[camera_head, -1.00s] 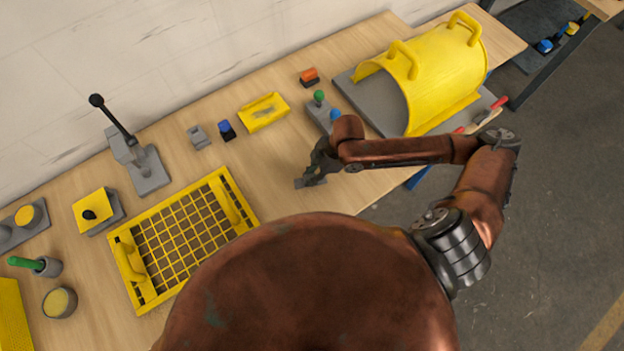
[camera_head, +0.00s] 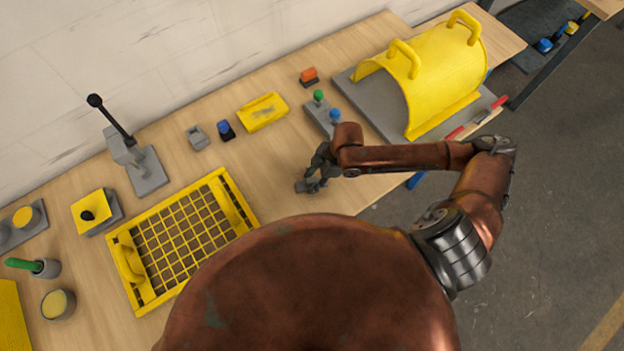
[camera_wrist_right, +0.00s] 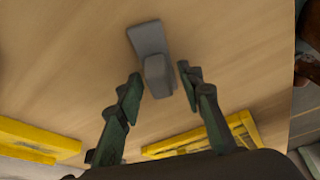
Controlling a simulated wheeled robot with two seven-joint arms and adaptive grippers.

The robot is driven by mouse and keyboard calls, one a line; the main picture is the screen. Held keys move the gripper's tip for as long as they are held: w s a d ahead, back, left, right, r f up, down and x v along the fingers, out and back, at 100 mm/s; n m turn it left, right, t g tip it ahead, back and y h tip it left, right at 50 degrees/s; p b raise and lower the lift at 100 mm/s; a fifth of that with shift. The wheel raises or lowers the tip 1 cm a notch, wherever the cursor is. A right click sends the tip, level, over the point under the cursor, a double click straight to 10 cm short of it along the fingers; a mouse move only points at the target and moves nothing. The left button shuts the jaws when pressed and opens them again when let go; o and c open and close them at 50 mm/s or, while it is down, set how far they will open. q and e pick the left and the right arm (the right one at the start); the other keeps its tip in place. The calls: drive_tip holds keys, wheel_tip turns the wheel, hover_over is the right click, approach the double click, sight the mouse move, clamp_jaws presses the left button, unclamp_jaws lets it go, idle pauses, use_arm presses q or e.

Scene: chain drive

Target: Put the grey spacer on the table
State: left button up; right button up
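A grey piece, which looks like the spacer (camera_wrist_right: 150,42), shows in the right wrist view as a flat plate with a raised block. In the head view, this small grey piece (camera_head: 303,186) is at the bare front part of the table, just by the right fingertips. My right gripper (camera_wrist_right: 160,80) is open, with one finger on each side of the raised block and visible gaps to both. In the head view the right gripper (camera_head: 313,178) partly hides the piece. Whether it rests fully on the table (camera_head: 275,185) is hard to tell. My left gripper is not in view.
A yellow grid frame (camera_head: 221,175) lies to the left of the gripper. A yellow curved cover (camera_head: 440,75) stands at the right.

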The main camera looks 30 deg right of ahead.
drive_tip(key=p+v, duration=0.2)
drive_tip(key=v, duration=1)
drive_tip(key=shift+s, duration=0.1)
idle(0.4)
